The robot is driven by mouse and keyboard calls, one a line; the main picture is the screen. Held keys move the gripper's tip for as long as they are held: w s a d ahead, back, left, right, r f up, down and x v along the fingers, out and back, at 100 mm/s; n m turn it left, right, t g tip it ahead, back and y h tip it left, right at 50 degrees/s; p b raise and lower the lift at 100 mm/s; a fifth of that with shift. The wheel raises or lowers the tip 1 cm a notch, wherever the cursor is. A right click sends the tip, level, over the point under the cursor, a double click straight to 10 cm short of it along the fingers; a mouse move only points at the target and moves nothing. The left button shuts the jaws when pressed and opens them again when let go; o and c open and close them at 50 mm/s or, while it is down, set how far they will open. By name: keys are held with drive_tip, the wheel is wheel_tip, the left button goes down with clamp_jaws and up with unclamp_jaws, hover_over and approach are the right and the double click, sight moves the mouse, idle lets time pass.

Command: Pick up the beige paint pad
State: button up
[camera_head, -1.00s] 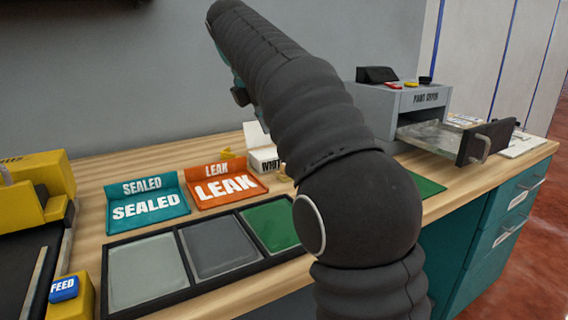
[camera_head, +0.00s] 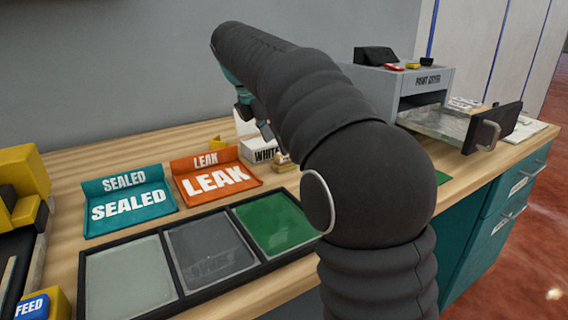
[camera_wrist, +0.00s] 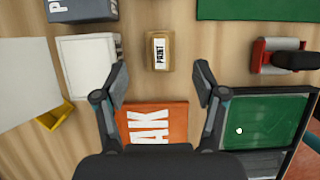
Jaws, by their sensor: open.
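The beige paint pad (camera_wrist: 160,51) is a small block with a white "PAINT" label. It lies on the wooden counter near the top middle of the wrist view. In the head view a small beige block (camera_head: 283,162) shows beside the white box, partly hidden. My gripper (camera_wrist: 161,75) is open and empty above the counter. In the wrist view, the pad lies centred between the fingertip lines and just beyond them, with no visible contact. In the head view my arm hides part of the area.
The white box (camera_wrist: 86,62) stands left of the pad. The orange LEAK tray (camera_head: 215,178) and teal SEALED tray (camera_head: 128,203) lie nearby. A framed three-panel tray (camera_head: 212,252) is in front. A red-based tool (camera_wrist: 284,56) lies right. A grey machine (camera_head: 410,85) has its drawer open.

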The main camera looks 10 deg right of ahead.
sight(281, 163)
drive_tip(key=shift+b+x, duration=0.55)
drive_tip(key=shift+x, duration=2.15)
drive_tip(key=shift+d, duration=0.1)
drive_tip(key=c, duration=1.1)
